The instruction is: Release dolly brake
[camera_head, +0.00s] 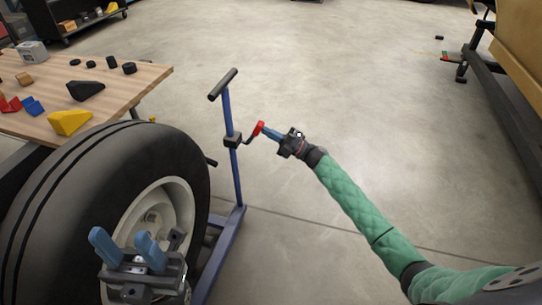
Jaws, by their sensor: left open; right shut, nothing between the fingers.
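The blue wheel dolly (238,170) stands upright on the floor, with a dark T-handle (223,84) at the top of its post. A red-tipped brake lever (258,129) sticks out to the right from a black block on the post. My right gripper (266,131) is shut, with its blue fingertips at the red end of the lever; whether they touch it I cannot tell. My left gripper (125,248) is open and empty at the lower left, in front of the large tyre (105,180), hiding part of its rim.
A wooden table (130,78) at the left bears coloured blocks, including a yellow wedge (69,121) and a black wedge (86,91). A black cart (90,20) stands at the back left. A yellow body on a dark frame (500,110) is at the right. The middle floor is clear.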

